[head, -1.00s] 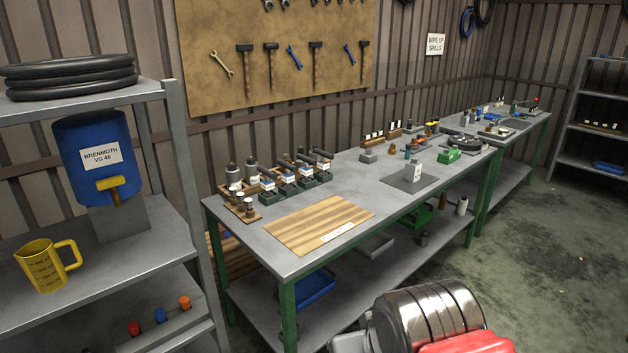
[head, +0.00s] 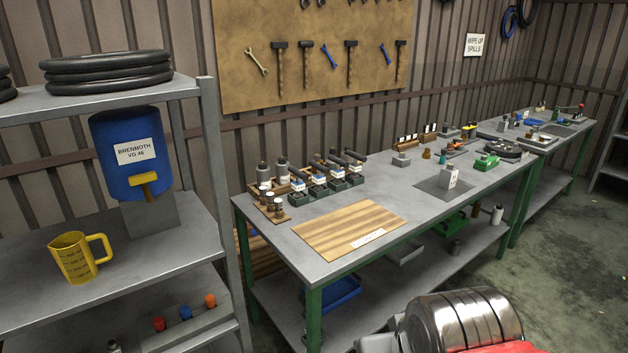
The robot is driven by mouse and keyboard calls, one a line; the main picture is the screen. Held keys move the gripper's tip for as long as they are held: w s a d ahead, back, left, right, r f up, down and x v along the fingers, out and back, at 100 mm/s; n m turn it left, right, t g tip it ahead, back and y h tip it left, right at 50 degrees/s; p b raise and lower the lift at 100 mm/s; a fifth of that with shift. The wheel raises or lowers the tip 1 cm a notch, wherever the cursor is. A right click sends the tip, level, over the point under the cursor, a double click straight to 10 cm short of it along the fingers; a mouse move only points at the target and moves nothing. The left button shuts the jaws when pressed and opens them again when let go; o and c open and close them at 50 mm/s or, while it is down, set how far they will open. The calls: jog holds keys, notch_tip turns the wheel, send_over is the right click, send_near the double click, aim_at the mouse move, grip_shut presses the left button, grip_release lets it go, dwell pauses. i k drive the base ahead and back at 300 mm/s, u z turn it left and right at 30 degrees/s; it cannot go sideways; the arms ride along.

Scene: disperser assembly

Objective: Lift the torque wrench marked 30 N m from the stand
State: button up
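Several dark-handled tools, which look like the torque wrenches (head: 341,160), lie side by side at the back left of the green-legged workbench (head: 284,246). They rest in a row of dark green blocks that looks like their stand (head: 337,186). Small white and blue labels show on the row, but they are too small to read, so I cannot tell which one is marked 30 N m. My gripper is not in view; only a rounded metal and red part of my own body shows at the bottom right.
A striped wooden board (head: 350,229) lies in front of the row. Left stands a grey shelf (head: 205,110) with a blue drum (head: 128,170) and a yellow jug (head: 75,258). Open floor (head: 560,260) lies right.

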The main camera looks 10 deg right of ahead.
aim_at(319, 179)
jog(key=i, duration=0.85)
jog(key=z, duration=2.15)
jog(key=i, duration=0.7)
